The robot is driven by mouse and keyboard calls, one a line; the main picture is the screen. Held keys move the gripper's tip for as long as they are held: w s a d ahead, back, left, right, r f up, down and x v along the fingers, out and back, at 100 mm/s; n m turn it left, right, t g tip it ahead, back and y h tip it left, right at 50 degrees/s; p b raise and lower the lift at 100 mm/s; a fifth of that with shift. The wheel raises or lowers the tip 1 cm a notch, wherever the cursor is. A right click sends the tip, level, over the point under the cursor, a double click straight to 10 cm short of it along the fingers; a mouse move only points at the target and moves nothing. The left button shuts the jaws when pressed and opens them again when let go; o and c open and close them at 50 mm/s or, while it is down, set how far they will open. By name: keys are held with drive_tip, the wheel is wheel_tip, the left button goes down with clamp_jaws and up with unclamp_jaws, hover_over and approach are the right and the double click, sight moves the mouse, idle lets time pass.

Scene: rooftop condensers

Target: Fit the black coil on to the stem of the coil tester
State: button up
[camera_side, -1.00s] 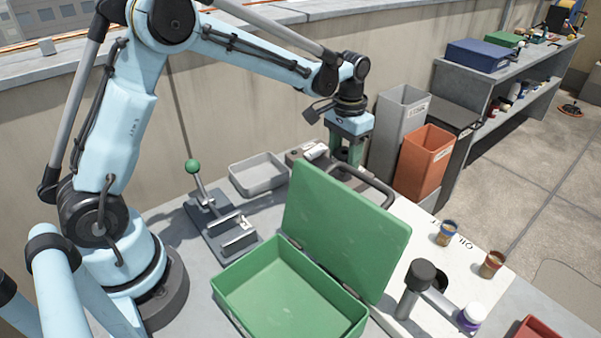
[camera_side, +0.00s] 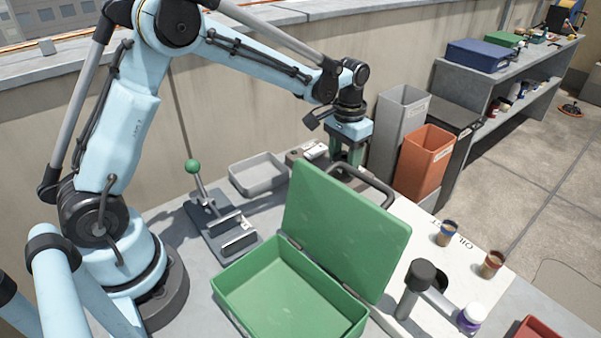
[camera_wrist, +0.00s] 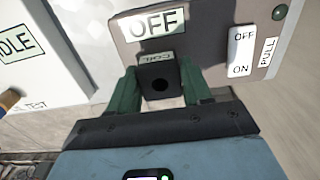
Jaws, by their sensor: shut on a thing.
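The black coil (camera_wrist: 148,96), a block with a dark round hole and a pale label reading COIL, sits between the green fingers of my gripper (camera_wrist: 158,70) in the wrist view. My gripper is shut on it. The coil tester (camera_wrist: 205,50) is a grey-brown box with an OFF plate, directly beside the coil in that view. I cannot make out its stem. In the side view my gripper (camera_side: 347,154) points down behind the raised green lid, over the tester's area (camera_side: 294,156).
The green case (camera_side: 235,312) stands open in front, its lid (camera_side: 345,230) upright. A grey tray (camera_side: 258,188) and a lever fixture (camera_side: 215,225) lie to the left. Grey (camera_side: 398,130) and orange (camera_side: 428,165) bins stand to the right. Small cups (camera_side: 447,234) stand on the board.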

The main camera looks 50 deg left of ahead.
drive_tip(key=shift+f, duration=0.65)
drive_tip(key=o, duration=1.3)
wheel_tip(320, 180, up, 12)
drive_tip(key=shift+r, duration=0.1)
drive_tip(key=s+t, duration=0.2)
drive_tip(key=s, duration=0.4)
drive_tip(key=s+f+t, duration=0.1)
drive_tip(key=s+t, duration=0.1)
drive_tip(key=s, duration=0.3)
drive_tip(key=s+t, duration=0.3)
drive_tip(key=s, duration=0.3)
drive_tip(key=shift+s+d+f, duration=0.25)
drive_tip(key=shift+s+f, duration=0.05)
drive_tip(key=shift+f, duration=0.1)
